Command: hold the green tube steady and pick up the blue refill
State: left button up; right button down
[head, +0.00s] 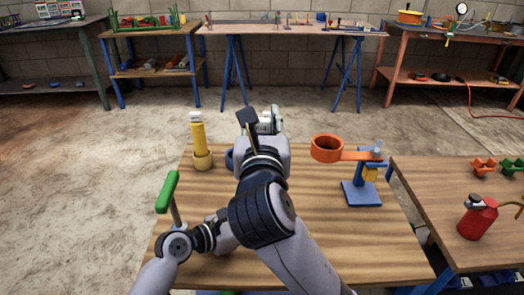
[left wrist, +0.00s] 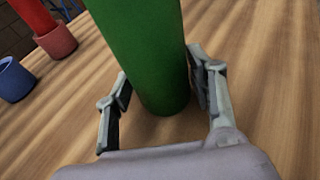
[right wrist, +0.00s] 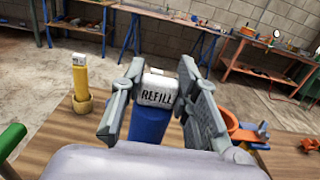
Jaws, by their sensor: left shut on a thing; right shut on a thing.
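The green tube (left wrist: 147,50) stands upright on the wooden table in the left wrist view. My left gripper (left wrist: 160,95) is shut on it, a finger at each side. My right gripper (right wrist: 162,68) is shut on the blue refill (right wrist: 150,122), a blue cylinder with a white top marked REFILL. In the head view my right gripper (head: 262,122) and the refill's white top (head: 271,120) show above the table's far part. My right arm hides much of the table's middle there, and my left gripper's fingers do not show.
A yellow tube (head: 198,132) stands in a yellow cup (head: 203,161). A red tube (left wrist: 35,14) stands in a red cup (left wrist: 58,42) beside an empty blue cup (left wrist: 13,80). An orange ring (head: 327,149) on a blue stand (head: 361,193) and a red can (head: 478,218) stand right.

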notch_tip(320, 180, up, 6)
jog(key=shift+f, duration=0.1)
pick_arm(q)
jog(key=o, duration=0.9)
jog(key=shift+o, duration=0.2)
